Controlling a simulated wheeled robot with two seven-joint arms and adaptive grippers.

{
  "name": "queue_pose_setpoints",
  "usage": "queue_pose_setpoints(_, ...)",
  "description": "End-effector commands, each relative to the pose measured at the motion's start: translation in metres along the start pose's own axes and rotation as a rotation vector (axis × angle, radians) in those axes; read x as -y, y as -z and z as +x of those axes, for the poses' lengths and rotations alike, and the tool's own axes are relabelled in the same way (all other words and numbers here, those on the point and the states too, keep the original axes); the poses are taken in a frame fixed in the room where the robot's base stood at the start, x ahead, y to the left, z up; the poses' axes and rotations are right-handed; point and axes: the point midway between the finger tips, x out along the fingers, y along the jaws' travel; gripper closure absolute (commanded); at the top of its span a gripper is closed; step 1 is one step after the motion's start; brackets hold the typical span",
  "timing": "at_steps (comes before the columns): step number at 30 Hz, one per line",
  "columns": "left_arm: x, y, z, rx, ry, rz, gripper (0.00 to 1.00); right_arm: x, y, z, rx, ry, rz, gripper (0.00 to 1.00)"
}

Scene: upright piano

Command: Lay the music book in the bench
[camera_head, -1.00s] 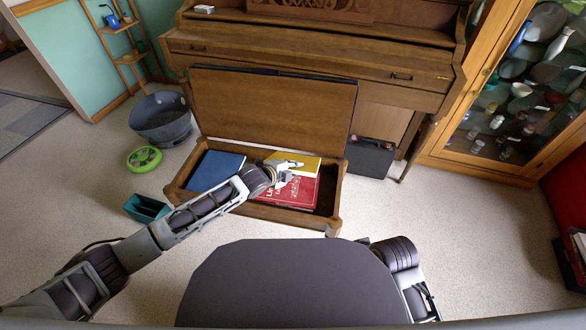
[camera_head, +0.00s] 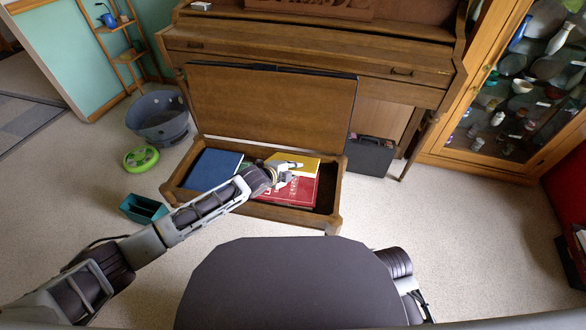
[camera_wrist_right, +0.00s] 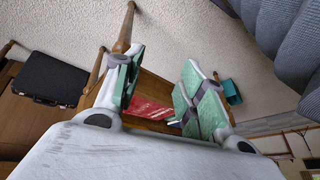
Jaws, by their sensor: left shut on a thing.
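The wooden bench (camera_head: 318,221) stands in front of the piano with its lid (camera_head: 270,105) raised. A red book (camera_head: 298,192) with white lettering is in the bench's right half; part of it is hidden by my left arm. A yellow book (camera_head: 306,166) is behind it and a blue book (camera_head: 213,168) is at the left. My left gripper (camera_head: 291,169) is over the bench, shut at the edge of the red book. My right gripper (camera_wrist_right: 158,88) is open and empty in the right wrist view. The red book (camera_wrist_right: 150,108) shows beyond its fingers.
The upright piano (camera_head: 300,55) stands behind the bench. A black case (camera_head: 371,157) is right of the bench. A grey tub (camera_head: 160,118), a green ring-shaped thing (camera_head: 141,159) and a teal box (camera_head: 143,208) are on the left. A glass cabinet (camera_head: 510,95) is at the right. Carpet at the right is clear.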

Motion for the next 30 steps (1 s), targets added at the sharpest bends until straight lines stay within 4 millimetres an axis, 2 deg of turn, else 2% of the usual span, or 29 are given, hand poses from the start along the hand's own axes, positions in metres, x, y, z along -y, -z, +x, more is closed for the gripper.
queue_pose_setpoints(8,-0.009,-0.004,0.010,-0.002,0.003,0.001,1.00,0.002,-0.012,0.019,-0.015,0.019,0.012,0.60)
queue_pose_setpoints(18,-0.019,-0.008,0.020,-0.001,0.002,0.001,1.00,0.000,-0.014,0.037,-0.055,0.029,0.012,0.60)
queue_pose_setpoints(30,-0.022,-0.009,0.023,-0.001,0.003,0.001,1.00,0.001,-0.013,0.041,-0.074,0.037,0.020,0.60)
